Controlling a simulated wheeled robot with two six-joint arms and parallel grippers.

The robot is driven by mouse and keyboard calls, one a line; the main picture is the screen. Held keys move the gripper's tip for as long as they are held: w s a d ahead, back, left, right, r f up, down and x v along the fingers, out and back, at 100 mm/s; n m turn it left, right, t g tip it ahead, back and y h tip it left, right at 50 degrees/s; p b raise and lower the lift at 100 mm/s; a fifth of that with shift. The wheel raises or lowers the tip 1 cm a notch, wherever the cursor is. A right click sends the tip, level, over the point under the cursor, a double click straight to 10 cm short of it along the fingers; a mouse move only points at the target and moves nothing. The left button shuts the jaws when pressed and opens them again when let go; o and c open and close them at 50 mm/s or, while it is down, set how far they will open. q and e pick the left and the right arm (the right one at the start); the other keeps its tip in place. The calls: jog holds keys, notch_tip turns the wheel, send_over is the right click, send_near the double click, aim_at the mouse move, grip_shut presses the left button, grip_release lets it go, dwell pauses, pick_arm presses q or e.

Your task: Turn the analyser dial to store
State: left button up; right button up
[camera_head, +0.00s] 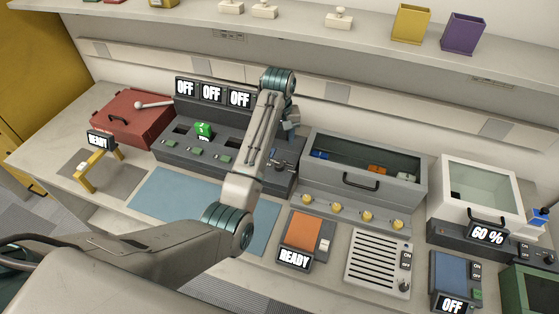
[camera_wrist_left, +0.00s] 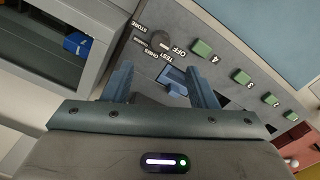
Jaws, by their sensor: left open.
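The analyser (camera_head: 170,155) is the long dark-grey panel on the bench, with three OFF displays along its back. Its dial (camera_wrist_left: 160,40) appears as a dark round knob in the left wrist view, ringed by STORE, OHMS, TEST and OFF labels. Its pointer is too small to read. My left gripper (camera_head: 284,146) is over the panel's right end, partly hidden behind my arm in the head view. In the left wrist view its fingers (camera_wrist_left: 163,86) are apart, with a blue piece showing between them; I cannot tell whether they touch it. My right gripper is not seen.
Green buttons (camera_wrist_left: 203,49) line the panel beside the dial. A grey case with a clear lid (camera_head: 410,165) stands close to the right of the panel. A red box (camera_head: 120,120) is to the left, and a blue mat (camera_head: 160,195) lies in front.

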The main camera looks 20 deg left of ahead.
aim_at(279, 164)
pick_arm(q)
notch_tip(279, 164, down, 9)
jog(key=p, duration=0.3)
jog(key=shift+f, duration=0.85)
jog(key=c, duration=1)
jog(key=shift+o, duration=0.2)
